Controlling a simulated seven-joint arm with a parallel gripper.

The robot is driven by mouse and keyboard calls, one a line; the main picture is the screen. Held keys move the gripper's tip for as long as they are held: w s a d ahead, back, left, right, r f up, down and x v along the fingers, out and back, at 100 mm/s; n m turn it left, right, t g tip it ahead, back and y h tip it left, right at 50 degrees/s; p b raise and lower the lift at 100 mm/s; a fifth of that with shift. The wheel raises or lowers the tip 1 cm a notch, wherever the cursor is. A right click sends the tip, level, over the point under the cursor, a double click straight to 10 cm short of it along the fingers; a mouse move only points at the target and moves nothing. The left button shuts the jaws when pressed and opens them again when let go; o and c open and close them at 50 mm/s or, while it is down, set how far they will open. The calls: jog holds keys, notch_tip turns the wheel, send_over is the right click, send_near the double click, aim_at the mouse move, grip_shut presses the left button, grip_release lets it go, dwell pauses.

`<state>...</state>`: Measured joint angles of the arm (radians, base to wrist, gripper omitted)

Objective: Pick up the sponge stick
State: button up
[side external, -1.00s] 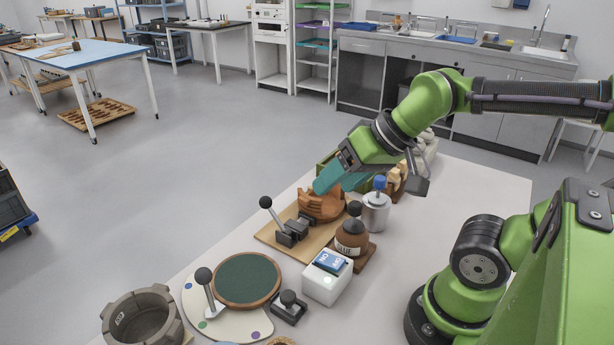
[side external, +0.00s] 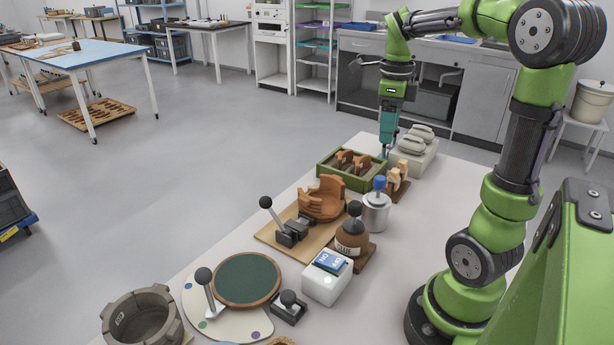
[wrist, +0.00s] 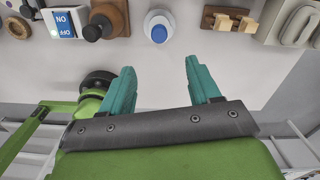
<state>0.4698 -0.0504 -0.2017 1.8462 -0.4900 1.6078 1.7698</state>
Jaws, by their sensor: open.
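My gripper (side external: 387,152) points down over the far end of the table, behind the wooden stand and beside the green tray. In the wrist view its two teal fingers (wrist: 158,64) are apart with nothing between them. Two tan, block-tipped pieces, which look like the sponge sticks (side external: 399,173), stand in a small brown wooden stand (side external: 395,194). The sponge sticks also show in the wrist view (wrist: 244,27), up and right of the fingers and clear of them. I cannot tell the two apart by use.
The green tray (side external: 325,177) holds brown sherds. Grey pieces lie on a pale block (side external: 428,160) right of my gripper. The right of the table is clear.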

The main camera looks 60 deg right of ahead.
aim_at(382, 178)
notch_tip(382, 178, down, 17)
jog(key=shift+r, duration=0.15)
jog(key=c, duration=0.9)
